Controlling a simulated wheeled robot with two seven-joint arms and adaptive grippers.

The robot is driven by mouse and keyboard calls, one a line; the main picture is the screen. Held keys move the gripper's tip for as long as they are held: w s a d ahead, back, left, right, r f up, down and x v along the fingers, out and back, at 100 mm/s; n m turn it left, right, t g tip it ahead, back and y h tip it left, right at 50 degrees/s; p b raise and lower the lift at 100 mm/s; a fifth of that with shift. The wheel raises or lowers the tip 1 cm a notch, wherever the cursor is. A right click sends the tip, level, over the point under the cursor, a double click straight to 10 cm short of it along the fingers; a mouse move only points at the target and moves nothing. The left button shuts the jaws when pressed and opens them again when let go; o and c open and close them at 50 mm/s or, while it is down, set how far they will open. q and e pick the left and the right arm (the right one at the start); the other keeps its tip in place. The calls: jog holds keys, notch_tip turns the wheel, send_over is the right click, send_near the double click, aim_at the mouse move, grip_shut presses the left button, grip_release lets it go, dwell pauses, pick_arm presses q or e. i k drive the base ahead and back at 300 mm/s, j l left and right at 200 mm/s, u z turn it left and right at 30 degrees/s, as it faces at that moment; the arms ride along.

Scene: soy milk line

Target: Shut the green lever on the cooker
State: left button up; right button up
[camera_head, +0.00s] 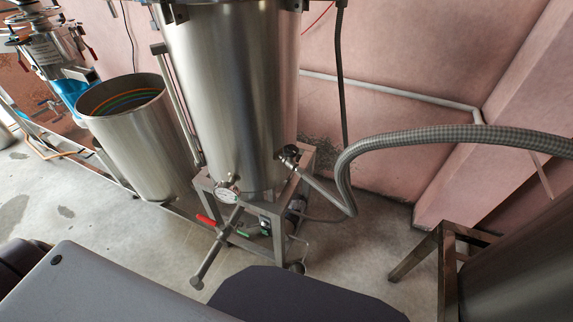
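The cooker (230,90) is a tall, shiny steel cylinder on a square metal stand in the middle of the head view. A small green lever (242,234) shows low at its front, below the round dial gauge (228,196), near the outlet pipe. It is small, and I cannot tell its exact angle. A red lever (206,220) sits to its left on the same pipework. Neither of my grippers is in view.
A ribbed grey hose (440,135) arches from the cooker's right side. An open steel drum (140,140) stands at left. A metal frame (447,265) with a steel vessel (520,265) is at lower right. Bare floor (130,235) lies in front of the drum.

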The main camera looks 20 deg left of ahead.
aim_at(241, 232)
jog(key=j+u, duration=0.1)
jog(key=u, duration=0.7)
